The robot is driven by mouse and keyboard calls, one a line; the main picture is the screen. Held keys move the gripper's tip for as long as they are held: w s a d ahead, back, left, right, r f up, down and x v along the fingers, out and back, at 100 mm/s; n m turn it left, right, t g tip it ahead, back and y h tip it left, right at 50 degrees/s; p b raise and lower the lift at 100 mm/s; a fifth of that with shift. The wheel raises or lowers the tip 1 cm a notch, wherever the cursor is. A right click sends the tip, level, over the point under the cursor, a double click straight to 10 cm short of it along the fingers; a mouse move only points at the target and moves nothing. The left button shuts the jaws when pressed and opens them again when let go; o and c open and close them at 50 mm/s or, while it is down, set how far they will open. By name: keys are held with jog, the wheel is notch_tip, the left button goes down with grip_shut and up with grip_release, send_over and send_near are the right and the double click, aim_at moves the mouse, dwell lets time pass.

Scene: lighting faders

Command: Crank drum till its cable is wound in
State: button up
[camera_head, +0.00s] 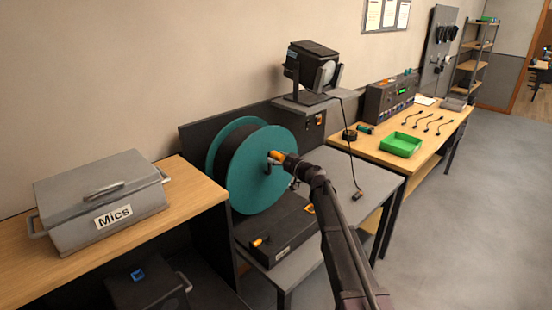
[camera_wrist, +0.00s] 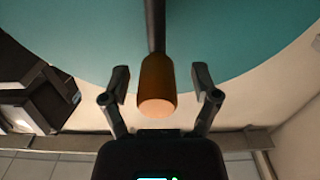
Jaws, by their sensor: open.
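The drum (camera_head: 247,176) has teal side discs and stands on a grey bench in the middle of the head view. Its teal face also fills the upper part of the wrist view (camera_wrist: 240,35). The crank handle (camera_wrist: 158,88) is an orange-brown knob on a dark arm. My gripper (camera_wrist: 160,85) is open, with one finger on each side of the knob and a gap on both sides. In the head view the gripper is small at the drum's face, beside the orange handle (camera_head: 275,156). A black cable (camera_head: 352,150) hangs from the lamp shelf to a small plug (camera_head: 357,196) on the bench.
A lamp (camera_head: 312,68) sits on a shelf (camera_head: 305,103) above the bench. A dark box with an orange lever (camera_head: 262,240) lies in front of the drum. A grey "Mics" case (camera_head: 100,200) is at left. A green tray (camera_head: 400,145) is on the right table. The floor at right is clear.

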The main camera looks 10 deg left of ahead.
jog(key=v, duration=1.1)
jog(key=shift+s+f, duration=0.1)
jog(key=shift+s, duration=0.05)
jog(key=s+d+f+m+g+h, duration=0.3)
jog(key=s+d+f+g+h, duration=0.15)
jog(key=s+d+f, duration=0.55)
jog(key=s+d+f+m+g+h, duration=0.35)
jog(key=s+d+f+h, duration=0.35)
jog(key=s, duration=0.6)
jog(key=s+d+f+m+g+h, duration=0.1)
jog(key=s+d+m+h, duration=0.2)
jog(key=s+d+m, duration=0.2)
jog(key=s+d, duration=0.3)
jog(key=d, duration=0.3)
jog(key=shift+s+f+g, duration=0.2)
jog(key=shift+g, duration=0.2)
